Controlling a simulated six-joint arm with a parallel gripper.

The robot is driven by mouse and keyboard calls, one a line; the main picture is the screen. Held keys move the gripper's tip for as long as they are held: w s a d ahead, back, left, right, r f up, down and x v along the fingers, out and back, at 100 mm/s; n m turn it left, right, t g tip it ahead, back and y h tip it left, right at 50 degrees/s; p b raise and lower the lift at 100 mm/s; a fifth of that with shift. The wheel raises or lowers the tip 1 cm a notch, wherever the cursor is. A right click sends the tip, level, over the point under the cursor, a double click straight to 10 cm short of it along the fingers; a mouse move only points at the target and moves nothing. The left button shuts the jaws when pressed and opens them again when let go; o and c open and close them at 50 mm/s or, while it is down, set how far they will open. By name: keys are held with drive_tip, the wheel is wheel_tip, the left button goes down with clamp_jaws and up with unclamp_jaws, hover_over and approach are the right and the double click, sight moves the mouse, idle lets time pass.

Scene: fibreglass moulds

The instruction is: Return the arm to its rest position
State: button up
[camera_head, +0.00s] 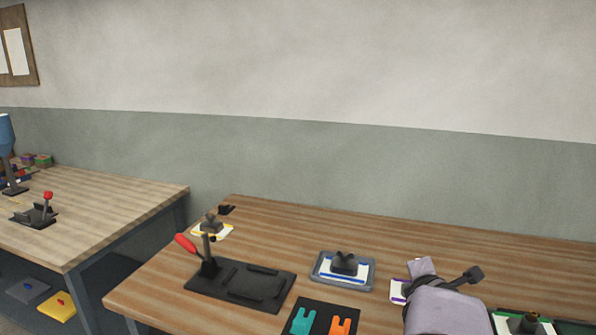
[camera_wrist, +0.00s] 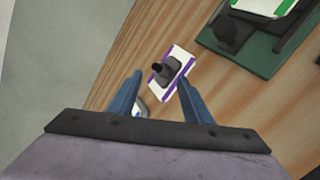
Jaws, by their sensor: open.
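My gripper (camera_wrist: 159,79) is open, its two blue-grey fingers apart with nothing held between them. In the wrist view, a white plate with purple edges and a dark knob (camera_wrist: 181,78) lies on the wooden table beyond the fingertips. In the head view my lavender wrist is at the lower right, over the table, and covers most of that plate (camera_head: 397,292). My fingers cannot be made out clearly in the head view.
A grey tray (camera_head: 318,276) holds a blue-striped plate with a dark knob. A black fixture (camera_head: 240,286) with a red-handled lever stands to its left. A black mat (camera_head: 320,307) carries teal and orange pieces. A green base (camera_wrist: 218,46) sits at right. The table's back strip is clear.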

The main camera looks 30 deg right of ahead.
drive_tip(key=a+f+m+g+y+p, duration=0.1)
drive_tip(key=a, duration=0.6)
drive_tip(key=a+f+m+g+y+p, duration=0.1)
drive_tip(key=a+m+y, duration=0.1)
drive_tip(key=a, duration=0.5)
drive_tip(key=a+f+m+y+p, duration=0.1)
drive_tip(key=a+f+m, duration=0.1)
drive_tip(key=a, duration=0.5)
drive_tip(key=shift+w+g+y, duration=0.3)
drive_tip(key=shift+w+g, duration=0.05)
drive_tip(key=shift+g, duration=0.05)
drive_tip(key=s+a+f+m+g+y, duration=0.1)
drive_tip(key=s+a+f+m+g, duration=0.1)
drive_tip(key=s+a+f, duration=0.3)
drive_tip(key=s+a+f+m+g+y, duration=0.1)
drive_tip(key=s+a+y, duration=0.15)
drive_tip(key=a, duration=0.45)
drive_tip(key=s+a+f+m+g+b, duration=0.1)
drive_tip(key=a+f+m+b, duration=0.2)
drive_tip(key=f+b, duration=0.35)
drive_tip(key=s+a+f+m+b, duration=0.1)
drive_tip(key=a+f+m+b, duration=0.1)
drive_tip(key=a+f+b, duration=0.45)
wheel_tip(320, 180, up, 19)
drive_tip(key=d+p, duration=0.3)
drive_tip(key=p, duration=1.9)
wheel_tip(320, 180, down, 8)
drive_tip(key=b, duration=0.8)
drive_tip(key=shift+f+y, duration=0.25)
drive_tip(key=shift+y, duration=0.1)
